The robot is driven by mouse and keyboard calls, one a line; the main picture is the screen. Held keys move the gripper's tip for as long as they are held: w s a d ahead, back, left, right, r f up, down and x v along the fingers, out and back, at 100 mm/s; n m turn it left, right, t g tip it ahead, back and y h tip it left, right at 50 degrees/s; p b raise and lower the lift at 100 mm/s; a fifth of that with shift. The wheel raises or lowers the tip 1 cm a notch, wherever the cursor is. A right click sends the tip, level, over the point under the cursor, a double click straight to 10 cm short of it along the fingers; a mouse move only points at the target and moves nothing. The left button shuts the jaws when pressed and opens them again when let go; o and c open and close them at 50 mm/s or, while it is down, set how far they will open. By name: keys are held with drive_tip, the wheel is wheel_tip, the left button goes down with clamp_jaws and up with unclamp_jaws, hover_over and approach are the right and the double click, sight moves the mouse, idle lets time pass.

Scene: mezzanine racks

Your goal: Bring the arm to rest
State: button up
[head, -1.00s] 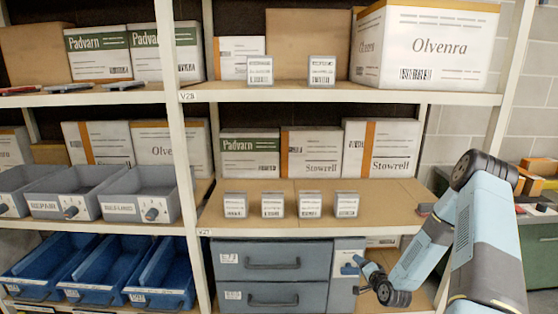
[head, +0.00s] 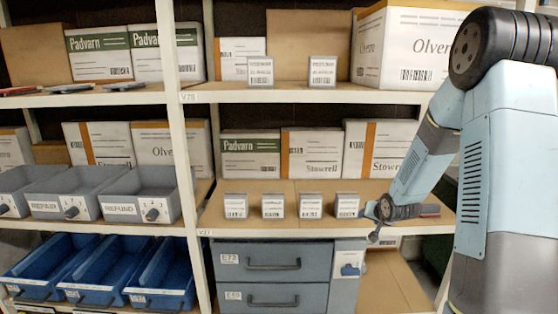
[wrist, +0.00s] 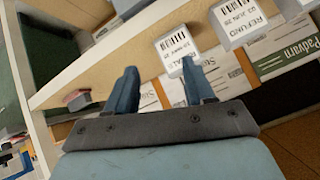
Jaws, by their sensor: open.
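My arm reaches in from the right in the head view, its elbow high in front of the large Olvenra box (head: 425,45). My gripper (head: 374,236) is small there, at the front edge of the middle shelf (head: 290,218), just right of the rightmost small label block (head: 347,205). In the wrist view my gripper (wrist: 160,88) has its two blue fingers apart with nothing between them. Label blocks (wrist: 172,50) and the shelf edge lie beyond the fingers. Whether the gripper touches the shelf cannot be told.
Grey drawers (head: 272,266) sit below the shelf, with blue bins (head: 160,275) and grey bins (head: 140,195) to the left. Padvarn (head: 250,155) and Stowrell (head: 312,155) boxes stand behind the blocks. A rack upright (head: 187,150) divides the bays.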

drive_tip(key=s+a+r+n+g+h, duration=0.1)
drive_tip(key=s+a+r, duration=0.1)
drive_tip(key=s+r, duration=0.65)
drive_tip(key=s+a+r+n+g+h, duration=0.1)
drive_tip(key=s+a+r, duration=0.1)
drive_tip(key=s+r, duration=0.7)
drive_tip(key=s+a+r+n+g, duration=0.1)
drive_tip(key=s+r, duration=0.3)
drive_tip(key=s, duration=0.6)
drive_tip(key=s+a+r+g+y, duration=0.1)
drive_tip(key=s+a+r, duration=0.2)
drive_tip(key=s, duration=0.8)
drive_tip(key=shift+r+n, duration=0.4)
drive_tip(key=shift+r, duration=0.05)
drive_tip(key=shift+w, duration=0.1)
